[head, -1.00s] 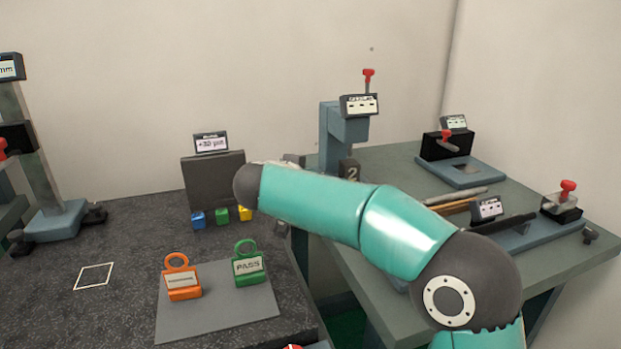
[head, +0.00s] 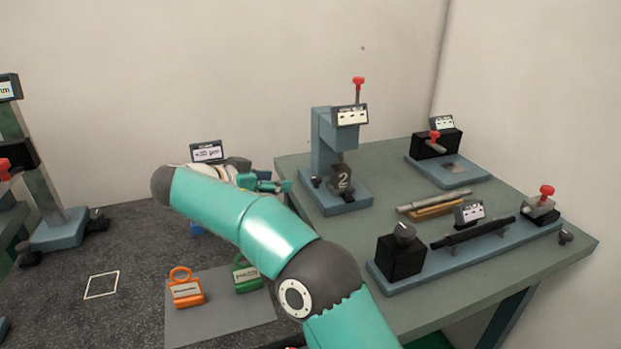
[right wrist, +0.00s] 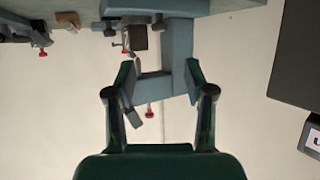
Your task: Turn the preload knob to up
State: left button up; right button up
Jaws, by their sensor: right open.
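No readable label marks the preload knob. A grey knob (head: 404,232) with a light mark sits on top of a black block at the front of the long blue-grey fixture. A small dark knob (head: 316,181) stands on the base of the upright station with the block marked 2. My right gripper (head: 284,186) is open and empty, left of that station, with its fingers pointing right. In the right wrist view its open fingers (right wrist: 160,84) have nothing between them; the station shows upside down beyond. My left gripper is not in view.
The green-grey table (head: 370,312) also holds a shaft on the long fixture, loose rods (head: 432,206) and a black box with a red handle (head: 434,145). On the dark bench stand orange (head: 186,292) and green (head: 247,278) tags on a grey mat (head: 222,322).

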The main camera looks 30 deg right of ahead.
aim_at(314, 180)
jog(key=p+x, duration=0.1)
jog(key=x, duration=1.2)
jog(key=shift+w+d+f, duration=0.15)
jog(key=shift+w+d, duration=0.05)
grip_shut()
jog(key=n+t+b, duration=0.1)
jog(key=b, duration=0.3)
jog(key=n+t+y+b, duration=0.1)
jog(key=t+b, duration=0.1)
jog(key=b, duration=0.2)
jog(key=shift+s+f+n+b, duration=0.2)
jog(key=shift+s+n+b, duration=0.1)
jog(key=shift+b, duration=0.1)
jog(key=shift+r+n+t+b, duration=0.2)
jog(key=shift+n+t+b, duration=0.1)
jog(key=shift+b, duration=0.15)
jog(key=shift+r, duration=0.1)
